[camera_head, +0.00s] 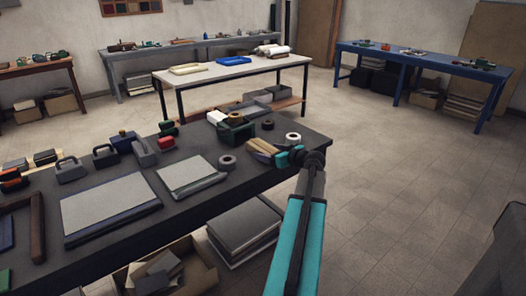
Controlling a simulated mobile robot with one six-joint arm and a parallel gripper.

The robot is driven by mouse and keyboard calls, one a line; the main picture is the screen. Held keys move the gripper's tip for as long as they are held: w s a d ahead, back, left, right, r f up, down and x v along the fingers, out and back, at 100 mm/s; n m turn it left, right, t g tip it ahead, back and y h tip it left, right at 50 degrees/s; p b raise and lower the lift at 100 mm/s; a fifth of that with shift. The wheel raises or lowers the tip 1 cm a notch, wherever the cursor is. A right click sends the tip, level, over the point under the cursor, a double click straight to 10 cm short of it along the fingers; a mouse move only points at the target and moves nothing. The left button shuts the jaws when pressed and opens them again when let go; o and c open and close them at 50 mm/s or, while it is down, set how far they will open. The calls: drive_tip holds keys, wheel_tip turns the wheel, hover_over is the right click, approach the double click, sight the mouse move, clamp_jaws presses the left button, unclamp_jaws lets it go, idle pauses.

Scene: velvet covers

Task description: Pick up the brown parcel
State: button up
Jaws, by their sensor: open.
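A small tan-brown item (266,146) lies at the right end of the dark table (225,197), just left of my gripper. It looks like the brown parcel, but it is too small to be sure. My gripper (283,157), teal and black, is at the table's right edge, close beside the item. Its jaws are open and nothing shows between them. I cannot tell whether it touches the item, and the arm end may hide part of it.
Tape rolls (227,162), a green box (235,130) and grey boards (110,207) crowd the dark table. A white table (215,75) stands behind, and a blue bench (430,62) is at the back right. Open cartons (175,270) sit below.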

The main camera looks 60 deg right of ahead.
sight(263, 149)
drive_tip(key=shift+p+x, duration=0.3)
drive_tip(key=shift+x, duration=1.9)
drive_tip(key=shift+r, duration=0.1)
drive_tip(key=c, duration=1.4)
